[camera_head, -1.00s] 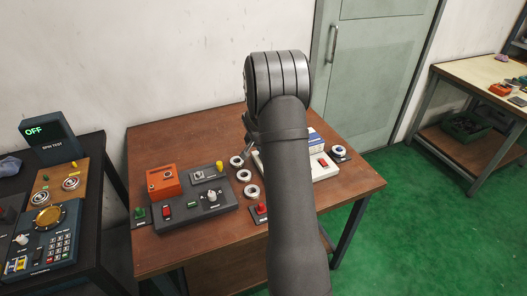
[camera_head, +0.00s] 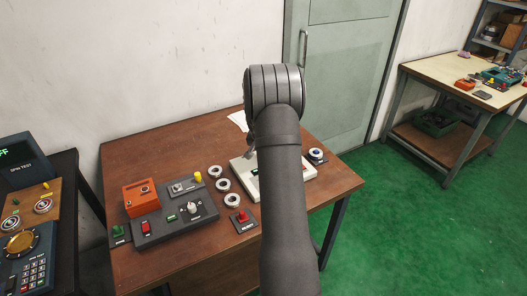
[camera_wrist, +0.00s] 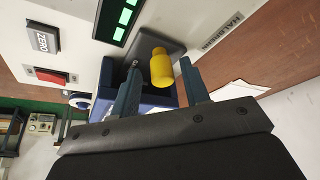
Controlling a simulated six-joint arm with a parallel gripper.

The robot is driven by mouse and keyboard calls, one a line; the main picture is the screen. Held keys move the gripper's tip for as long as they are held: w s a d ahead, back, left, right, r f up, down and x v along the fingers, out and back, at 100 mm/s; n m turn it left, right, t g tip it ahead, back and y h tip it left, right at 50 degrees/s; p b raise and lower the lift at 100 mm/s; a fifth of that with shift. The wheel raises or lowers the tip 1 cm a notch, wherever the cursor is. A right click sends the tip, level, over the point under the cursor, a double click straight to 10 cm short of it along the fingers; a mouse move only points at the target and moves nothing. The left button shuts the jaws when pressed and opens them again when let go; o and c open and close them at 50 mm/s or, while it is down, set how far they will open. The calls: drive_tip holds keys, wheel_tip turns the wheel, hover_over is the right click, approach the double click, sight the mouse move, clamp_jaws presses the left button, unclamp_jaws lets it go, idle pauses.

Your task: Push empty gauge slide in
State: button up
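The pale gauge box (camera_head: 240,172) stands on the brown table, partly hidden behind my arm in the head view. In the wrist view the gauge (camera_wrist: 85,50) fills the upper left, with a lit green display, a ZERO button and a red button. A yellow knob (camera_wrist: 162,68) stands out near a dark grey part and a blue part (camera_wrist: 155,98) beside the gauge. I cannot tell whether anything lies in the slide. My gripper (camera_wrist: 160,64) is open, one finger on each side of the knob, with no clear contact. In the head view the gripper is mostly hidden.
Several bearing rings (camera_head: 222,185) lie left of the gauge. A dark grey control box (camera_head: 175,215) and an orange box (camera_head: 141,198) stand further left.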

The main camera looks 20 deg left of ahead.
idle(0.3)
drive_tip(key=v, duration=1.7)
drive_tip(key=shift+r, duration=0.25)
drive_tip(key=shift+f, duration=0.1)
drive_tip(key=x, duration=1.7)
drive_tip(key=shift+f, duration=0.15)
drive_tip(key=shift+o, duration=0.5)
